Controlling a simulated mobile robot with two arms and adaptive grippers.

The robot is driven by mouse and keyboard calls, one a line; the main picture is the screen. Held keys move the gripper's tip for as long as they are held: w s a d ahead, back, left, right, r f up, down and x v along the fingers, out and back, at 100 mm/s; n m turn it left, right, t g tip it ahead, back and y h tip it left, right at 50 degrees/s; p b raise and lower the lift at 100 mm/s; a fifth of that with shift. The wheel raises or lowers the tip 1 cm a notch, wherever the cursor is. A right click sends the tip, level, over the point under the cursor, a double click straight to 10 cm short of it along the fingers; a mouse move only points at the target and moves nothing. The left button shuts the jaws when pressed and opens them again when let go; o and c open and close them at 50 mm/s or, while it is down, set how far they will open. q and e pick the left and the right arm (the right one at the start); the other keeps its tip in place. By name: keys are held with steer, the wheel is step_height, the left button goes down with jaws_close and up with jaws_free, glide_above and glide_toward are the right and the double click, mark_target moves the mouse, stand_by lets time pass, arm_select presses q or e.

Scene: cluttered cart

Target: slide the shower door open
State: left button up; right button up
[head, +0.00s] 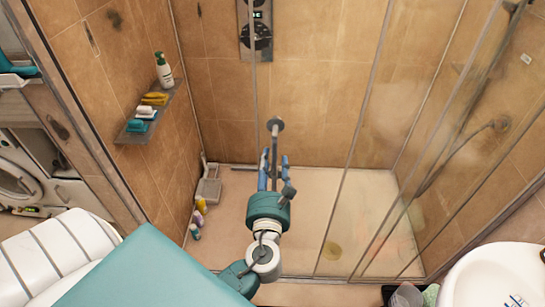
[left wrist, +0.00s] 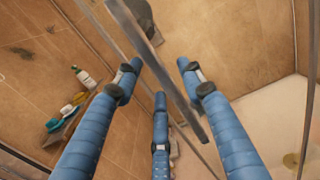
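The shower door is a clear glass panel with a thin metal edge; its upright metal bar handle (head: 274,145) shows just beyond my left gripper. My left gripper (head: 272,170) has blue fingers and a teal wrist and reaches toward the handle. In the left wrist view the grey metal bar (left wrist: 168,75) runs slantwise between the spread blue fingers of the gripper (left wrist: 158,75). The fingers are open and stand apart on either side of the bar; I cannot tell whether any finger touches it. My right gripper is not in view.
A corner shelf (head: 150,115) on the left wall holds a pump bottle (head: 163,72) and several small items. Small bottles (head: 198,218) stand on the shower floor. More glass panels (head: 400,150) are on the right. A white basin (head: 490,275) is at lower right, a washing machine (head: 20,175) at left.

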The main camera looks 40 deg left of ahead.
arm_select(q)
steer(key=shift+w+a, duration=0.3)
steer(key=shift+w, duration=0.3)
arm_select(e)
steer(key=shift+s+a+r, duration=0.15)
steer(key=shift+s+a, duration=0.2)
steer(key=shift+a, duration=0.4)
arm_select(q)
jaws_close()
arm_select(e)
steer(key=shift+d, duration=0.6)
